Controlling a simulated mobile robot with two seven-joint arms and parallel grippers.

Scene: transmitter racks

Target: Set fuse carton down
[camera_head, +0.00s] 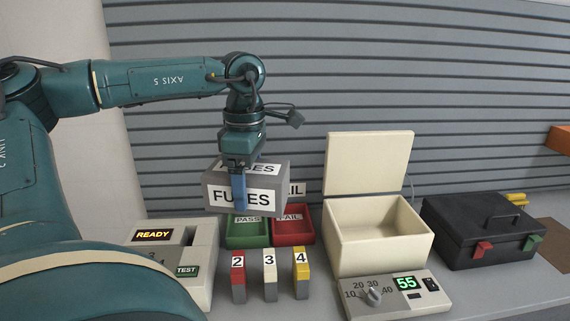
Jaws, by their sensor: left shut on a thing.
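The fuse carton (271,198) is a grey box with white "FUSES" labels on its front and top. My left gripper (239,190) comes down from above and is shut on the carton, with a blue finger showing over its front. The carton appears held in the air in front of the slatted wall, overlapping the green and red trays in the picture. What lies directly under the carton is partly hidden. My right gripper is not in view.
A green PASS tray (247,238) and red FAIL tray (292,236) stand behind fuses numbered 2 (238,281), 3 (270,279) and 4 (301,276). A READY tester (204,262), open cream box (378,248), dial unit (398,298) and black case (482,236) flank them.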

